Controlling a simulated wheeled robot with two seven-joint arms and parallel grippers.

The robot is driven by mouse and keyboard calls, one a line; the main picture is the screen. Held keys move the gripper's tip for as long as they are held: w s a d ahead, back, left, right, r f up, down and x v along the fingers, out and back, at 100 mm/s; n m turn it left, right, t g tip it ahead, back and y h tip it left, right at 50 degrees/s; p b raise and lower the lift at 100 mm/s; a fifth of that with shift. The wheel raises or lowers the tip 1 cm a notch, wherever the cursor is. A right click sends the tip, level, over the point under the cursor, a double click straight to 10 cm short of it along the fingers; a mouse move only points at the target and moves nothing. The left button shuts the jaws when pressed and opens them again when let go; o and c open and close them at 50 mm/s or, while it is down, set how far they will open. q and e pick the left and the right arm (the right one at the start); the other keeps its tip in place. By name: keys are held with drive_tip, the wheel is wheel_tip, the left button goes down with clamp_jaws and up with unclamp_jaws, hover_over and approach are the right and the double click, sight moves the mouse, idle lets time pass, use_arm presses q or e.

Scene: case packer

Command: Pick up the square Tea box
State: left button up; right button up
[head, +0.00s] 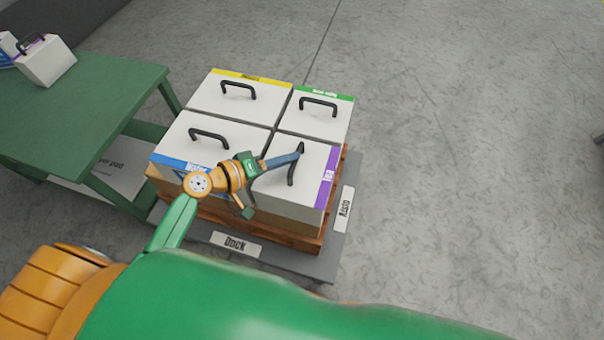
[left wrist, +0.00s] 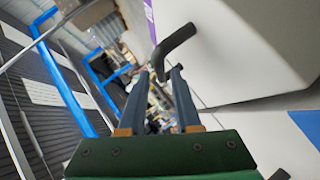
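The Tea box (head: 300,190) is a white box with a purple labelled edge and a black bar handle. It stands at the front right of a group of boxes on a pallet. In the head view my left gripper (head: 299,157) reaches in from the left, its fingertips at the handle. In the left wrist view the gripper (left wrist: 167,69) has a gap between its fingers, with the black handle (left wrist: 178,45) at the tips. Whether the handle lies between the fingers is unclear. The right gripper is not in view.
Yellow-edged (head: 237,97), green-edged (head: 316,118) and blue-edged (head: 200,145) boxes stand close beside it on the wooden pallet (head: 305,237). A green table (head: 80,110) at left carries a purple-striped box (head: 47,62) and a blue-marked one.

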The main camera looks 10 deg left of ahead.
use_arm(q)
drive_tip(key=x, duration=0.3)
drive_tip(key=shift+w+d+f, duration=0.1)
drive_tip(key=shift+d+f, duration=0.1)
clamp_jaws()
drive_tip(key=shift+a+r, duration=0.1)
drive_tip(key=shift+r, duration=0.1)
idle(0.9)
